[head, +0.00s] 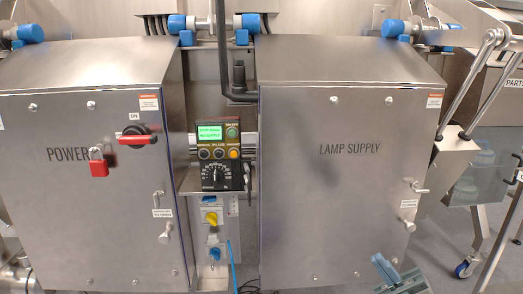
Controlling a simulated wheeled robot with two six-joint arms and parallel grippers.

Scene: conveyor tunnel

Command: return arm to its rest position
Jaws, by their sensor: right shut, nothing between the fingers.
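My right gripper (386,266) shows at the bottom edge, right of centre, as a grey-blue shape low in front of the steel cabinet marked LAMP SUPPLY (350,180). Its fingers are shut and hold nothing. Most of it and its arm lie below the frame. I cannot tell whether it touches the cabinet. My left gripper is not in view.
A steel cabinet marked POWER (75,220) stands at left, with a red padlock (98,168) and a red-handled switch (134,138). A control panel (217,153) sits between the cabinets. A wheeled steel frame (480,85) stands at right.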

